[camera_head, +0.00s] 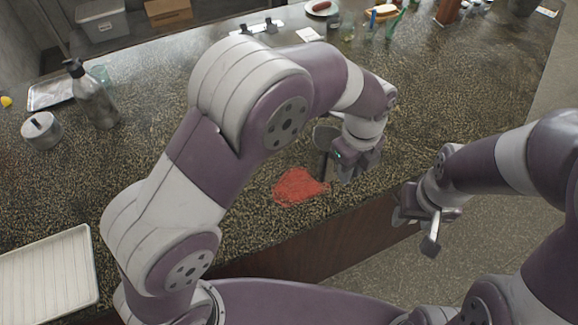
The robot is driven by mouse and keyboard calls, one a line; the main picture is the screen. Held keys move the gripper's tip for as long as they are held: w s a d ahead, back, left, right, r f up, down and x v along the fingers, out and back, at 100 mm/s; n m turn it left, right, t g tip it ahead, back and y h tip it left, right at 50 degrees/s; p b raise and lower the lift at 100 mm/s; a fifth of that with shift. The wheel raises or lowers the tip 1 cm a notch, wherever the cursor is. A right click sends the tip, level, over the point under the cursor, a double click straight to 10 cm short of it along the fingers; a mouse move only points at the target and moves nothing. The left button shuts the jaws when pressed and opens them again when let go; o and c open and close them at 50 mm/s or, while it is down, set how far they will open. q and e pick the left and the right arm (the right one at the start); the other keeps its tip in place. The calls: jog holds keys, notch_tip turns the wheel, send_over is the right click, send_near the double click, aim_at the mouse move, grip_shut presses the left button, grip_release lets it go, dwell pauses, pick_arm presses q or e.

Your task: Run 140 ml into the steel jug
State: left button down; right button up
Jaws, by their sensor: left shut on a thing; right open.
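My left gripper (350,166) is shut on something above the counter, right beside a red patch. A grey metallic piece (325,138) shows just left of its fingers; I cannot tell whether it is the held thing or what it is. My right gripper (422,222) is open and empty, in front of the counter's front edge. A round, short steel vessel (42,132) stands at the far left of the counter. I cannot tell whether it is the steel jug. My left arm hides much of the middle of the counter.
A red cloth-like patch (297,188) lies near the front edge of the dark speckled counter (250,215). A pump bottle (91,97) and a small tray (50,93) stand at left, a white ribbed tray (50,275) at front left. Cups and a plate (322,8) are at the back.

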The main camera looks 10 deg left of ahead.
pick_arm(q)
jog(key=shift+m, duration=0.6)
jog(key=w+a+f+p, duration=0.1)
jog(key=a+f+p, duration=0.1)
jog(key=a+f, duration=0.1)
jog(key=w+a+f+p, duration=0.2)
jog(key=a+f, duration=0.2)
jog(key=w+a+f+p, duration=0.2)
jog(key=a+f, duration=0.1)
jog(key=shift+a+f, duration=0.3)
jog(key=shift+f, duration=0.25)
jog(key=c, duration=1)
grip_release()
jog(key=shift+s, duration=0.1)
jog(key=shift+c, duration=0.2)
